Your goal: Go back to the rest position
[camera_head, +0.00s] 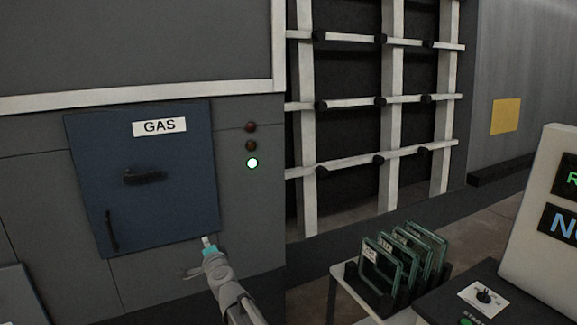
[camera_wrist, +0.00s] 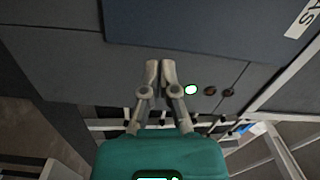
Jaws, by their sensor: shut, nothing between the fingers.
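My gripper (camera_head: 207,241) is in front of the grey wall, at the lower right corner of the blue GAS door (camera_head: 165,205) in the head view. The wrist view shows my gripper (camera_wrist: 160,68) with its two fingers together and nothing between them. The blue door also shows at the top of the wrist view (camera_wrist: 200,25). It looks shut, with a dark handle (camera_head: 144,177) in its middle. I cannot tell how far the fingertips are from the wall.
Three lamps stand right of the door; the lowest one (camera_head: 252,163) glows white-green, the upper two are dark red. A rack of glass plates (camera_head: 398,262) stands on a white table at lower right, beside a control panel (camera_head: 540,215). A white-barred frame (camera_head: 388,100) stands behind.

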